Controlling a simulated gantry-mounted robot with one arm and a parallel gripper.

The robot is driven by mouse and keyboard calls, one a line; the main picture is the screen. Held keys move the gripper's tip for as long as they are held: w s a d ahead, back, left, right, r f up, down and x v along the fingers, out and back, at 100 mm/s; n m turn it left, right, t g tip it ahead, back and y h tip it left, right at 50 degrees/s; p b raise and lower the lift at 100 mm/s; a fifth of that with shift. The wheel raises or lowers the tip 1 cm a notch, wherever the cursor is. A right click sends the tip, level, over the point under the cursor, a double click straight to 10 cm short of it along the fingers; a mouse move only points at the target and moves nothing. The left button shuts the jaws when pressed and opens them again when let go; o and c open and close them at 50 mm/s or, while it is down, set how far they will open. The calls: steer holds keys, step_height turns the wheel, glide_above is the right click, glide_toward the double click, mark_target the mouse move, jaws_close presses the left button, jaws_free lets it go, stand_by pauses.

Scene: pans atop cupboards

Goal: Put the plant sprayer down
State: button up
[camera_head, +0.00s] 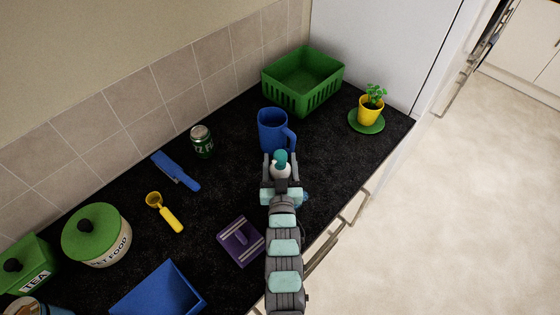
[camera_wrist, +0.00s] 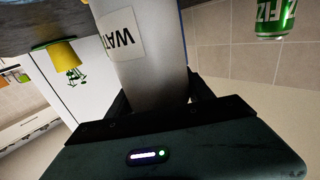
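The plant sprayer (camera_head: 281,160) shows a teal and white top between the fingers of my gripper (camera_head: 281,174), over the right part of the black counter. In the wrist view, its pale cylindrical body (camera_wrist: 150,68) with a label starting "WAT" stands between the fingers of my gripper (camera_wrist: 160,103). The gripper is shut on it. The sprayer looks roughly upright. Its base is hidden in the head view, and I cannot tell whether it touches the counter.
A blue jug (camera_head: 271,131) stands just behind the sprayer. A green basket (camera_head: 309,99), potted plant (camera_head: 371,107), green can (camera_head: 202,142), blue brush (camera_head: 175,170), yellow scoop (camera_head: 166,213) and purple box (camera_head: 240,243) surround it. Black counter (camera_head: 225,190) is clear left of my gripper.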

steer(key=o, duration=0.4)
steer(key=shift+r, duration=0.15)
